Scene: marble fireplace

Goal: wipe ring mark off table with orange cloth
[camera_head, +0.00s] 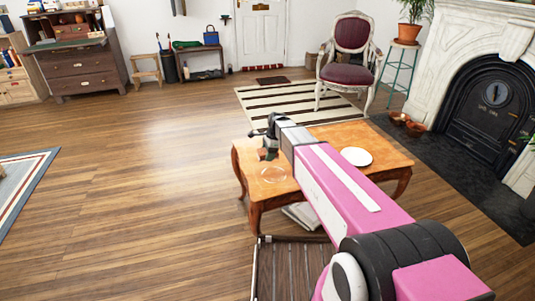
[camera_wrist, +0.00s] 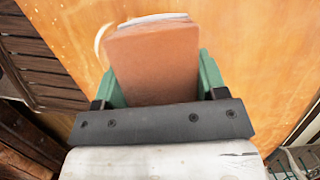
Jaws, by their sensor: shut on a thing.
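The wooden table (camera_head: 315,160) stands in front of me. A pale ring mark (camera_head: 273,174) lies on its near left part; part of its curve shows in the wrist view (camera_wrist: 99,42), left of the cloth. My gripper (camera_head: 267,149) is over the table's left side, just behind the ring mark in the head view. Its green fingers are shut on the orange cloth (camera_wrist: 155,65), which looks like a thick brownish-orange pad. A whitish edge shows at the cloth's far end. I cannot tell whether the cloth touches the tabletop.
A white plate (camera_head: 356,156) lies on the table's right part, behind my arm. A slatted wooden thing (camera_head: 290,268) stands on the floor before the table. A chair (camera_head: 350,60) and fireplace (camera_head: 480,90) are beyond.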

